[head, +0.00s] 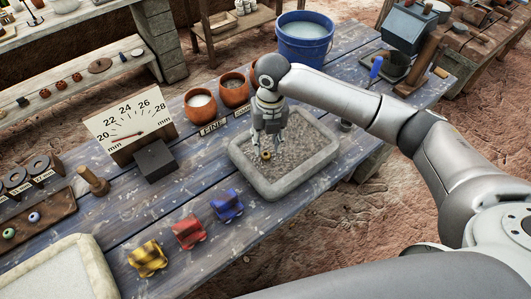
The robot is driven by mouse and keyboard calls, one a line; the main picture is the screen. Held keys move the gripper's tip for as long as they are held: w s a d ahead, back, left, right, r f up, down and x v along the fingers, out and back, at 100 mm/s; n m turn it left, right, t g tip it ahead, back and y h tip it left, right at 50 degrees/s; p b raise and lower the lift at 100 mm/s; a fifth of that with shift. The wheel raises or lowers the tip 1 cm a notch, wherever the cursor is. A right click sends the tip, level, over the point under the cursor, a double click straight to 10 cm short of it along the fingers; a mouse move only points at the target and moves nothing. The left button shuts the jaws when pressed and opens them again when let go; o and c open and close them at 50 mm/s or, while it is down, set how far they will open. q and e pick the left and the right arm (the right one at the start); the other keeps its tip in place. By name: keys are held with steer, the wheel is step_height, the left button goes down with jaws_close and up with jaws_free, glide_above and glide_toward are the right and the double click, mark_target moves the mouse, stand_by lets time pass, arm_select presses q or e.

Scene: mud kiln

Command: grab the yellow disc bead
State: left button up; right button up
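A small yellow-brown bead with a dark centre (266,155) lies on the grit in the shallow stone tray (262,186). My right gripper (268,143) points down over the tray, with its fingers spread apart. The bead shows just below and between the fingertips, and I see nothing held. I cannot tell the exact height of the fingertips above the grit. My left gripper is not in view.
A dial gauge (130,122) is at left. A bead board (38,224) lies far left.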

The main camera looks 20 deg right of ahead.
mark_target(266, 151)
step_height(266, 151, down, 4)
steer(key=shift+r+p, duration=0.1)
steer(key=shift+p, duration=0.45)
steer(key=shift+f, duration=0.4)
steer(key=shift+c, duration=0.2)
steer(key=c, duration=0.5)
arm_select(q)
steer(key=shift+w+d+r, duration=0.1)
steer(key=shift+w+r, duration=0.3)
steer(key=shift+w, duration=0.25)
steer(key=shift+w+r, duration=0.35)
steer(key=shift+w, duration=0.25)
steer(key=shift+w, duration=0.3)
